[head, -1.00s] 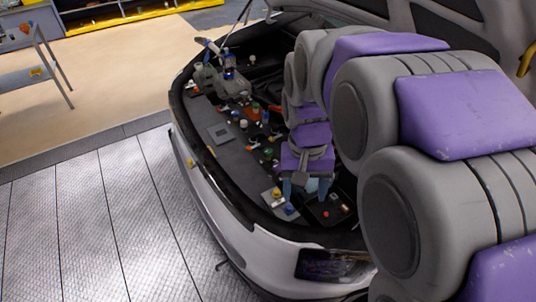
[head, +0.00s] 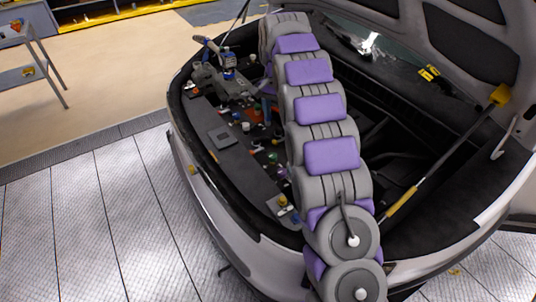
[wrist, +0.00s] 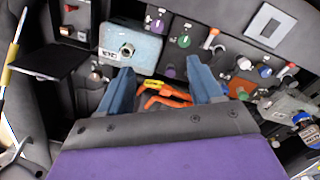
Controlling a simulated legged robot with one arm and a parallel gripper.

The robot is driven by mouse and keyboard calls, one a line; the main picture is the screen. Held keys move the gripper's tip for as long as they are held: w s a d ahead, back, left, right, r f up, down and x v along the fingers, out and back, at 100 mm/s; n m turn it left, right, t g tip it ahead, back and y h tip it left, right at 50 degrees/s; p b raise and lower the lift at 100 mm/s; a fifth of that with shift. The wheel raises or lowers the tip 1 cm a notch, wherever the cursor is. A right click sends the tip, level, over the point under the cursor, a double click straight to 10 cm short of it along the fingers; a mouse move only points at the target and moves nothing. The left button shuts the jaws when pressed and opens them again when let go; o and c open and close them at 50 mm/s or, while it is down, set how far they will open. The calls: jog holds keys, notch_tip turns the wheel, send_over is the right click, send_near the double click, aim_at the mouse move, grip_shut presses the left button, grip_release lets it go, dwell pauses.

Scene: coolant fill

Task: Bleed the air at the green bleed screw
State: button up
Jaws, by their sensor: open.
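My gripper (wrist: 160,65) is open and empty in the wrist view, its two blue fingers spread apart over the engine bay. A green knob (wrist: 184,41) sits on a dark block just beyond the fingertips, toward the right finger. A second small green piece (wrist: 243,94) lies to the right of the right finger. I cannot tell for certain which of them is the bleed screw. In the head view my arm stretches over the bay and hides most of my gripper and part of the row of coloured fittings.
A pale blue box (wrist: 130,45) stands beyond the left finger, and orange clips (wrist: 165,97) lie between the fingers.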

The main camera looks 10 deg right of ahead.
jog(key=w+d+f, duration=0.3)
jog(key=w, duration=0.1)
jog(key=m+b, duration=0.3)
send_over(273, 154)
jog(key=a, duration=0.1)
jog(key=shift+t, duration=0.3)
notch_tip(273, 154, down, 18)
jog(key=shift+a+r, duration=0.1)
jog(key=shift+a, duration=0.05)
jog(key=shift+n+y, duration=0.3)
jog(key=shift+y, duration=0.1)
jog(key=d+f, duration=0.1)
jog(key=f, duration=0.3)
jog(key=d+f+b, duration=0.1)
jog(key=f, duration=0.1)
jog(key=shift+d+f, duration=0.15)
jog(key=shift+d, duration=0.15)
jog(key=shift+a+f, duration=0.2)
jog(key=shift+a, duration=0.9)
jog(key=shift+d, duration=0.8)
jog(key=c, duration=0.5)
jog(key=shift+f, duration=0.1)
jog(key=shift+c, duration=1.3)
jog(key=shift+a, duration=0.35)
jog(key=c, duration=0.3)
